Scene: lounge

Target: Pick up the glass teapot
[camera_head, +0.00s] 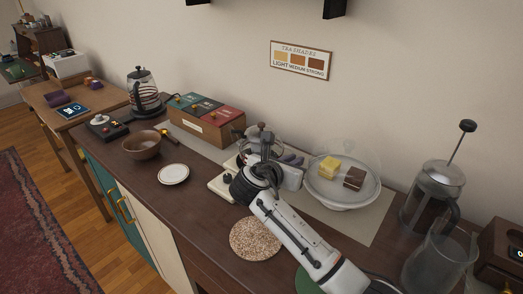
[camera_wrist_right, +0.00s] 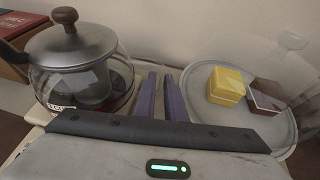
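The glass teapot (camera_head: 262,135) has a metal lid with a dark wooden knob. In the head view it stands on the sideboard behind my right wrist, which hides much of it. In the right wrist view the teapot (camera_wrist_right: 78,75) is large at the left, with a dark handle on its left side and dark contents. My right gripper (camera_head: 292,158) has purple fingers. In the right wrist view the gripper (camera_wrist_right: 161,85) is right of the teapot, apart from it, with a narrow empty gap between its fingers. My left gripper is not in view.
A cake stand (camera_head: 343,198) with a clear dome and cake pieces is close right of my gripper. A tea box (camera_head: 200,130), small plate (camera_head: 173,174), bowl (camera_head: 142,146) and kettle (camera_head: 142,90) are left. A French press (camera_head: 431,190) and glass pitcher (camera_head: 437,265) stand right.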

